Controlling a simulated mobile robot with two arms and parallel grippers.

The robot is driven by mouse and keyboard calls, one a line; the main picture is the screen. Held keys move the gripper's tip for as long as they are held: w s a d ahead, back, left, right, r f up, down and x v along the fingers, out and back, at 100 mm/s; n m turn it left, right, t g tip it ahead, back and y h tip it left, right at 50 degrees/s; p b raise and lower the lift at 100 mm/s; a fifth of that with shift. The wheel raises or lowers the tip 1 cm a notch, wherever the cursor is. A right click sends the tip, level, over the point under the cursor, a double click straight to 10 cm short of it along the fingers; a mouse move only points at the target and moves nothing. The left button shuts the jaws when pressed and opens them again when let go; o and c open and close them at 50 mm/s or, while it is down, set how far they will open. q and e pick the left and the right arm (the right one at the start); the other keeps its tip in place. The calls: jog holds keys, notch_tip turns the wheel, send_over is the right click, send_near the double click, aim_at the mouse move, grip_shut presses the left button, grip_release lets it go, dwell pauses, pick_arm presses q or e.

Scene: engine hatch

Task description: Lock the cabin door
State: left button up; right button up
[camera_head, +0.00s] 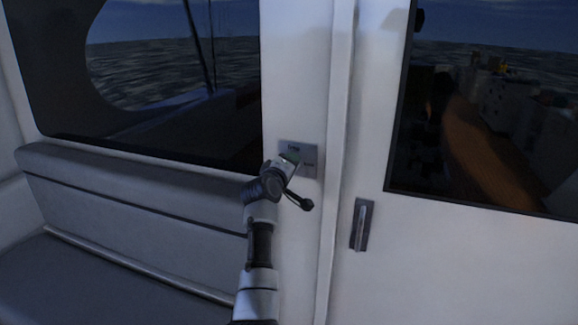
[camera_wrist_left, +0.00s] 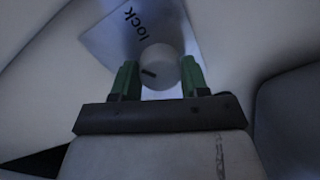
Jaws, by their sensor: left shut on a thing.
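A metal lock plate (camera_head: 310,171) is set on the white post left of the cabin door (camera_head: 450,260). In the left wrist view the plate (camera_wrist_left: 104,36) bears the word "lock" beside a round grey knob (camera_wrist_left: 160,66) with a dark mark on its face. My left gripper (camera_head: 291,158) is at this plate; its green fingers (camera_wrist_left: 158,80) stand on both sides of the knob, shut on it. In the head view the knob is hidden behind my gripper. The door has a handle (camera_head: 361,225) on a dark plate. My right gripper is not in view.
A padded grey bench (camera_head: 130,200) runs along the left wall below a large window (camera_head: 170,60). The door has its own window (camera_head: 490,100). The door's face around the handle is clear.

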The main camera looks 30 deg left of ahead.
pick_arm(q)
jog(key=shift+r+m+y+p, duration=0.15)
jog(key=shift+m+p, duration=0.2)
jog(key=shift+m, duration=1.15)
jog(key=shift+r+m+y+p, duration=0.15)
jog(key=shift+m+p, duration=0.2)
jog(key=shift+m, duration=1.15)
jog(key=o, duration=0.7)
jog(key=shift+f, duration=0.1)
jog(key=shift+o, duration=1.1)
jog(key=shift+w+f, duration=0.1)
jog(key=shift+f, duration=0.1)
jog(key=b+v, duration=0.2)
jog(key=v, duration=0.9)
